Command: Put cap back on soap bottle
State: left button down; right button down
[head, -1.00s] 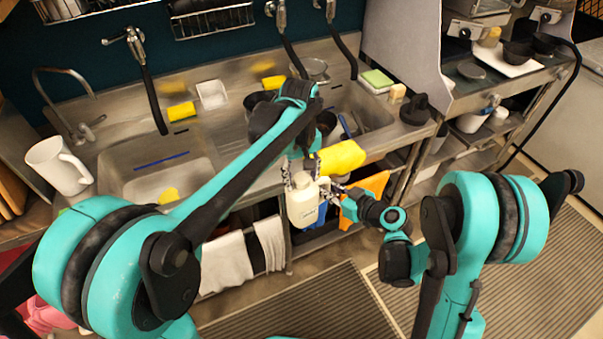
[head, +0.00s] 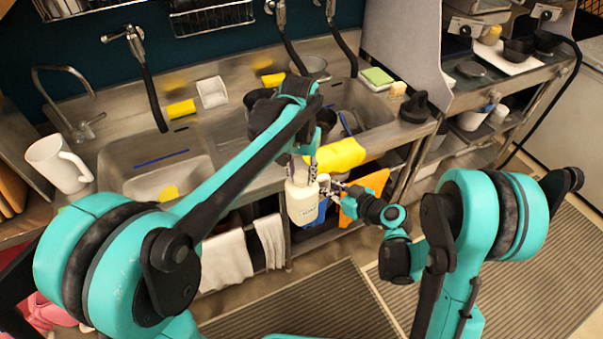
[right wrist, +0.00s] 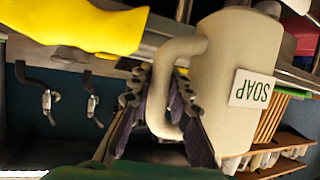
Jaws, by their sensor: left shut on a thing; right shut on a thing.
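The cream soap bottle (head: 301,205) is held in front of the counter edge. In the right wrist view, the bottle (right wrist: 225,65) shows its loop handle and a white SOAP label, upside down in the picture. My right gripper (head: 337,188) is shut on the handle, with a finger on each side of it in the right wrist view (right wrist: 162,105). My left gripper (head: 300,170) is right above the bottle's top, its fingers close around a small thing there. The cap is mostly hidden between those fingers. I cannot tell whether it touches the neck.
A yellow cloth (head: 341,155) lies over the counter edge just behind the bottle. Two sink basins (head: 130,160) are behind my arms. A white pitcher (head: 52,165) stands at the left. An orange cloth (head: 365,195) and white towels (head: 228,262) hang below. The floor in front is clear.

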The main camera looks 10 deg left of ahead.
pick_arm(q)
jog(key=c, duration=1)
grip_release()
jog(key=shift+c, duration=0.2)
jog(key=shift+r, duration=2.25)
jog(key=shift+c, duration=0.3)
notch_tip(320, 180, up, 4)
jog(key=n, duration=0.4)
jog(key=shift+f, duration=0.2)
jog(key=shift+f, duration=0.15)
